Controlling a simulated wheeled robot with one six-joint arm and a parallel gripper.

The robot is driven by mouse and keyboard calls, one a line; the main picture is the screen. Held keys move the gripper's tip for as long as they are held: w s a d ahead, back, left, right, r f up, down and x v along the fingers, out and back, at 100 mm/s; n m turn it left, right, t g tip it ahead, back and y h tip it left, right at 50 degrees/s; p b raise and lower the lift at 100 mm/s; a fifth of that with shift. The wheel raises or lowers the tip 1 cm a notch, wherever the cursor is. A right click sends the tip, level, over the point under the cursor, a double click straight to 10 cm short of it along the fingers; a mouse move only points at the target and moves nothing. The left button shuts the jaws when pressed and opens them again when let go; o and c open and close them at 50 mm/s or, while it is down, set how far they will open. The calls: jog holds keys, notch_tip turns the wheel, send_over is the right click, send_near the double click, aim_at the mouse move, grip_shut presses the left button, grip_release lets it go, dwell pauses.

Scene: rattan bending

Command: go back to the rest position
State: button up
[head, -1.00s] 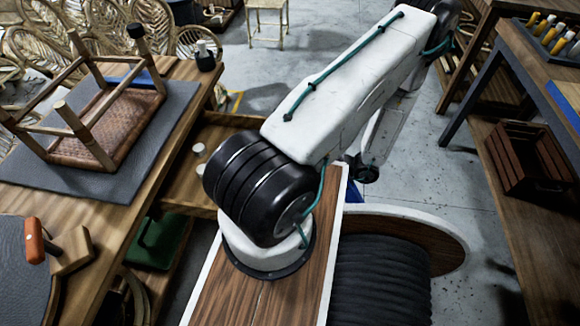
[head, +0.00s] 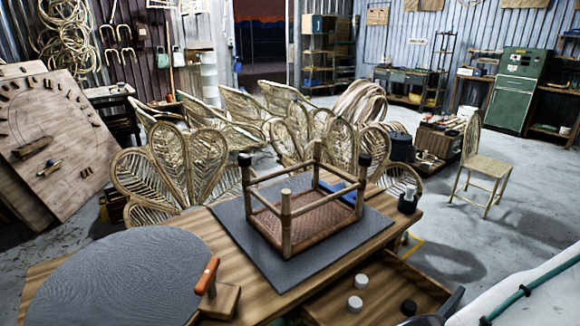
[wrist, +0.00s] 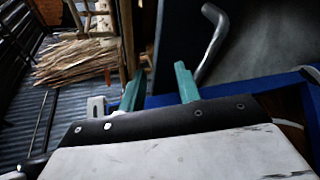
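My gripper (wrist: 160,86) shows in the wrist view as two teal fingers spread apart, with nothing seen held between them. The gripper is not in the head view. There, only a white part of my arm with a teal cable shows at the lower right corner. In the wrist view, a bent grey metal bar (wrist: 213,42) is beyond the fingers, and a blue edge (wrist: 265,82) runs behind them. A pile of pale strips (wrist: 75,60) lies at the upper left. How far these are from the fingers I cannot tell.
An upturned stool (head: 310,228) rests on a grey mat (head: 290,275) on the workbench (head: 412,222). An open drawer (head: 400,285) holds round caps. An orange-handled tool (head: 207,275) stands in front. Rattan chairs (head: 205,155) crowd behind; floor at right (head: 455,225) is partly clear.

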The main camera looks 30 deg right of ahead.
jog(key=w+a+r+n+g+y, duration=0.25)
jog(key=w+r+n+g, duration=0.25)
jog(key=w+r+n, duration=0.35)
jog(key=w+a+r+n+g+y, duration=0.2)
jog(key=w+a+r+n+g, duration=0.15)
jog(key=w+r+n, duration=0.45)
jog(key=w+a+r+n+g+h, duration=0.35)
jog(key=a+r+n+g, duration=0.25)
jog(key=a+r+n, duration=0.55)
jog(key=s+a+r+n+t+h, duration=0.1)
jog(key=s+a+r+n+h, duration=0.1)
jog(key=a+r+n, duration=0.3)
jog(key=s+a+r+n+t+h, duration=0.1)
jog(key=s+a+r+n+h, duration=0.2)
jog(key=a+n, duration=0.8)
jog(key=shift+s+r+n+h, duration=0.35)
jog(key=shift+r+n+h, duration=0.15)
jog(key=shift+r+n, duration=0.8)
jog(key=shift+f, duration=0.2)
